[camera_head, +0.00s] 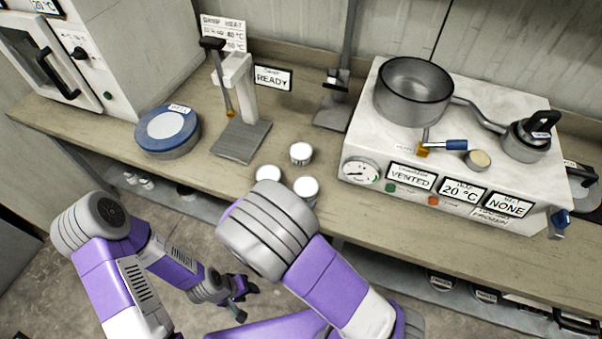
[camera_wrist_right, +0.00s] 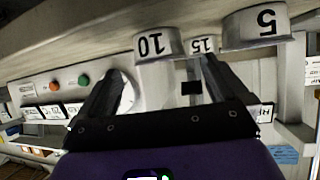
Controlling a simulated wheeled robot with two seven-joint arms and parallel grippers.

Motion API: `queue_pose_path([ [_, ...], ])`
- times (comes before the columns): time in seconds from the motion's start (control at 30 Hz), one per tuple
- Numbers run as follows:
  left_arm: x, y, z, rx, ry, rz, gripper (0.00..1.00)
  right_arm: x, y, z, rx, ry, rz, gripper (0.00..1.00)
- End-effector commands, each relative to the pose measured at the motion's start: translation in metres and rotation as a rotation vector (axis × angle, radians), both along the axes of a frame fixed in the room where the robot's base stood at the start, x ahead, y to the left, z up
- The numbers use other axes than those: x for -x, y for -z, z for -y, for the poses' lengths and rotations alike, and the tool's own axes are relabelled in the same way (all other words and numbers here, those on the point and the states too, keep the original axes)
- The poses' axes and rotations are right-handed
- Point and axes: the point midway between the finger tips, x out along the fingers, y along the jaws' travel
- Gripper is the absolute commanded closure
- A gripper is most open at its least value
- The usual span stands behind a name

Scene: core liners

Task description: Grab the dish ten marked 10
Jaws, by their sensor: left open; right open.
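The dish marked 10 (camera_wrist_right: 158,43) shows upside down in the right wrist view, beyond and between the fingertips of my open right gripper (camera_wrist_right: 158,68). It stands on the bench, not held. The dish marked 15 (camera_wrist_right: 202,45) is beside and behind it, and the larger dish marked 5 (camera_wrist_right: 256,27) is to the right. In the head view, the dish 10 (camera_head: 306,187) appears to be the front right of three white-topped dishes; its number is not visible there. My arm hides the right gripper there. My left gripper (camera_head: 240,300) is open and empty, low in front of the bench.
The other dishes (camera_head: 301,152) (camera_head: 267,174) stand close by. A blue-rimmed round container (camera_head: 168,130) and a stand with a grey base (camera_head: 241,141) are to the left. The white instrument box (camera_head: 370,135), carrying a pot (camera_head: 413,92), bounds the right. Bench between is clear.

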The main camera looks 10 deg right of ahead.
Motion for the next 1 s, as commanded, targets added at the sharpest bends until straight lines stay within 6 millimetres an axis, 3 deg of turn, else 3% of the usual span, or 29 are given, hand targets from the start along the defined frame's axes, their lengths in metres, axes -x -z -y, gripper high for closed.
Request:
queue_pose_path([
  [0.5,0.001,0.026,0.0,-0.001,-0.001,-0.001,0.57,-0.042,0.031,0.041,0.0,0.003,0.0,0.0],
  [0.83,0.0,0.027,0.0,0.0,-0.001,-0.001,0.57,-0.048,0.032,0.046,-0.002,-0.001,-0.001,0.0],
  [0.87,0.0,0.027,0.0,0.0,-0.001,-0.001,0.57,-0.048,0.032,0.046,-0.002,-0.001,-0.001,0.02],
  [1.0,0.0,0.027,0.0,0.0,-0.001,-0.001,0.57,-0.048,0.032,0.046,-0.001,0.0,-0.001,0.23],
])
